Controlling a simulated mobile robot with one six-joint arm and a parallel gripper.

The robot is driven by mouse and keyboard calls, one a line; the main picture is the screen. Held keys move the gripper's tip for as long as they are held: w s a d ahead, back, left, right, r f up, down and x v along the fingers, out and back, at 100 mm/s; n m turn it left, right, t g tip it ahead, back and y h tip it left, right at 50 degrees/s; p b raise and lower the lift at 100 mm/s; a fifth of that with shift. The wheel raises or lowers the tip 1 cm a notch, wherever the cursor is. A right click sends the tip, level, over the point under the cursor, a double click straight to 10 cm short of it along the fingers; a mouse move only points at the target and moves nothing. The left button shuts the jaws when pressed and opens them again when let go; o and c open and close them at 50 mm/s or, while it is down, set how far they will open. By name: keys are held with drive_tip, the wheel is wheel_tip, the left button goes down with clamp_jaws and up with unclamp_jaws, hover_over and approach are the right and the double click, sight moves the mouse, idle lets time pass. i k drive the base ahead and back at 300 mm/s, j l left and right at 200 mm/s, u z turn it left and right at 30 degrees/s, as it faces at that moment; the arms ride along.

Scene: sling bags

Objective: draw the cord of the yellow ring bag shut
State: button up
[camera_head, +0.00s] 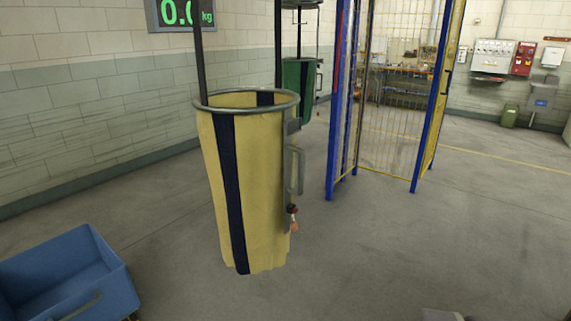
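The yellow ring bag (262,185) hangs upright from a grey metal ring (206,104) in the middle of the view, with dark vertical bands on its side. Its mouth at the ring is open. A grey handle (301,172) is at its right side. Below the handle, a small dark red and orange piece (293,220) hangs against the bag; I cannot tell whether it is the cord's end. No other part of the cord can be made out. My gripper is not in view; only a small grey shape shows at the bottom edge.
A blue bin (100,262) stands at lower left. A green bag (291,90) hangs behind the yellow one. A blue-and-yellow mesh fence (392,110) stands to the right. A scale display (181,12) is on the wall. The floor in front and at right is clear.

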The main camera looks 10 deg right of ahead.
sight(294, 226)
drive_tip(key=i+l+z, duration=0.1)
drive_tip(key=i, duration=0.7)
drive_tip(key=i+l+z, duration=0.15)
drive_tip(key=i, duration=0.65)
